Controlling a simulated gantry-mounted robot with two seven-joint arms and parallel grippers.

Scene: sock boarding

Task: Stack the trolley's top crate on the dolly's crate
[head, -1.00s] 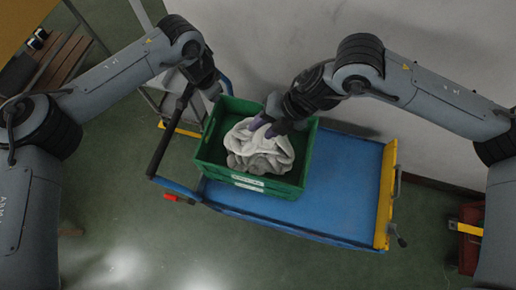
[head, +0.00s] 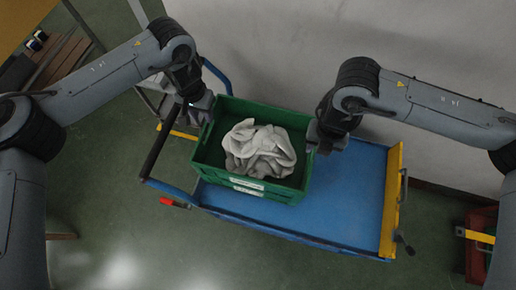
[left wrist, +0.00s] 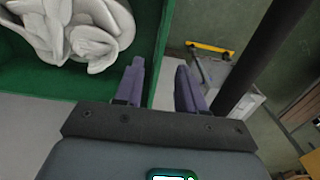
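A green crate (head: 207,152) with crumpled whitish socks (head: 258,150) in it stands at the left part of the blue trolley (head: 345,190). Two white labels, one above the other, suggest a second crate beneath. My left gripper (head: 204,110) is at the crate's left end. In the left wrist view its purple fingers (left wrist: 160,82) are spread, one on each side of the crate's green wall (left wrist: 159,45), with gaps. My right gripper (head: 315,142) is at the crate's right end; its fingers are hidden. I cannot make out the dolly or its crate.
The trolley's bed right of the crate is clear, ending at a yellow end panel (head: 391,200). A dark push handle (head: 167,138) rises at left. The wall (head: 290,50) is close behind. A red container (head: 480,245) stands at lower right.

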